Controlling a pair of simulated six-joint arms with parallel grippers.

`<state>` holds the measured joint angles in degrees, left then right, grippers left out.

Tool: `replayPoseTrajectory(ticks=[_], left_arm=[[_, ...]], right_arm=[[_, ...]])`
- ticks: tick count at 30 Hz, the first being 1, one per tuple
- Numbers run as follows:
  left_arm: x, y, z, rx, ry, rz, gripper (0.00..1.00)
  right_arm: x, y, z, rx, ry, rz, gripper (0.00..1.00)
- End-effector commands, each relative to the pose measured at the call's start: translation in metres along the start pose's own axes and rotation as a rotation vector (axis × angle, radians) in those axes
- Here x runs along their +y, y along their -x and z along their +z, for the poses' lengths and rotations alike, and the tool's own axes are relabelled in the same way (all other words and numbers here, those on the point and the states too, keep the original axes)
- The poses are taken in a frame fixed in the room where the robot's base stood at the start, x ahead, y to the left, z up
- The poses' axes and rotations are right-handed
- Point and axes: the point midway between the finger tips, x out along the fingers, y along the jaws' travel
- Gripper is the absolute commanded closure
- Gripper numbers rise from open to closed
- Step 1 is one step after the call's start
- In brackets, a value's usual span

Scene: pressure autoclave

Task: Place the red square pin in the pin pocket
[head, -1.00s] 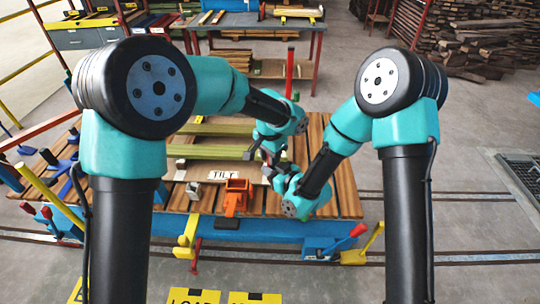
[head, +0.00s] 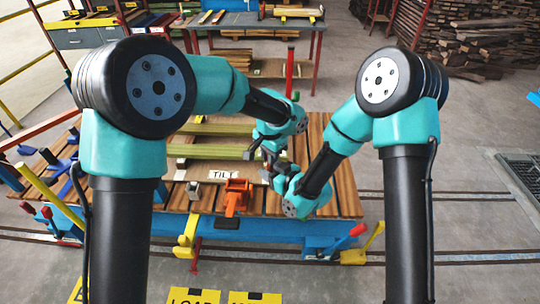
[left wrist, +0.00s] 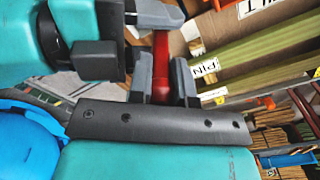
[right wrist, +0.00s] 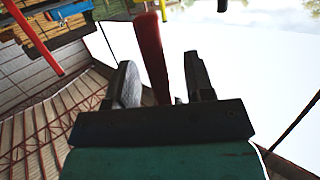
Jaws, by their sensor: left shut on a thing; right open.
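My left gripper (left wrist: 163,82) is shut on the red square pin (left wrist: 161,62), which shows between its two fingers in the left wrist view. My right gripper (right wrist: 158,82) is open, and the red pin (right wrist: 151,50) shows between its fingers in the right wrist view; I cannot tell whether they touch it. In the head view my left gripper (head: 270,160) and my right gripper (head: 273,178) are close together above the table. The pin is too small to make out there. A "PIN" label (left wrist: 205,67) shows in the left wrist view; I cannot make out the pocket.
A slatted wooden table (head: 190,206) carries green bars (head: 212,152), a "TILT" label (head: 222,174) and an orange bracket (head: 237,190). Yellow and red levers stick out at its front edge. A bench (head: 250,20) stands behind.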

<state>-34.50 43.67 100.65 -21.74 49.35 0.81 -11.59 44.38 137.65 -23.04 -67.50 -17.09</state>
Motion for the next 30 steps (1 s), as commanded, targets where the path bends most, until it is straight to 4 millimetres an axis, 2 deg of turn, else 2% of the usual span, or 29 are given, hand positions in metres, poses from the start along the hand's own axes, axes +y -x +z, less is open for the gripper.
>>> replayPoseTrajectory(ticks=[5, 8, 14, 18, 24, 30], left_arm=[[0.0, 0.0, 0.0, 0.0, 0.0, 0.0, 1.0], [0.0, 0.0, 0.0, 0.0, 0.0, 0.0, 1.0], [0.0, 0.0, 0.0, 0.0, 0.0, 0.0, 1.0], [0.0, 0.0, 0.0, 0.0, 0.0, 0.0, 1.0], [0.0, 0.0, 0.0, 0.0, 0.0, 0.0, 1.0], [0.0, 0.0, 0.0, 0.0, 0.0, 0.0, 1.0]], right_arm=[[0.002, 0.015, 0.019, -0.087, -0.064, -0.025, 0.52], [0.003, 0.03, 0.037, -0.172, -0.129, -0.044, 0.52], [0.041, 0.069, 0.074, -0.309, -0.395, 0.109, 0.52], [0.064, 0.107, 0.104, -0.409, -0.625, 0.244, 0.52], [0.079, 0.149, 0.133, -0.494, -0.876, 0.393, 0.52], [0.085, 0.179, 0.152, -0.543, -1.053, 0.503, 0.52]])
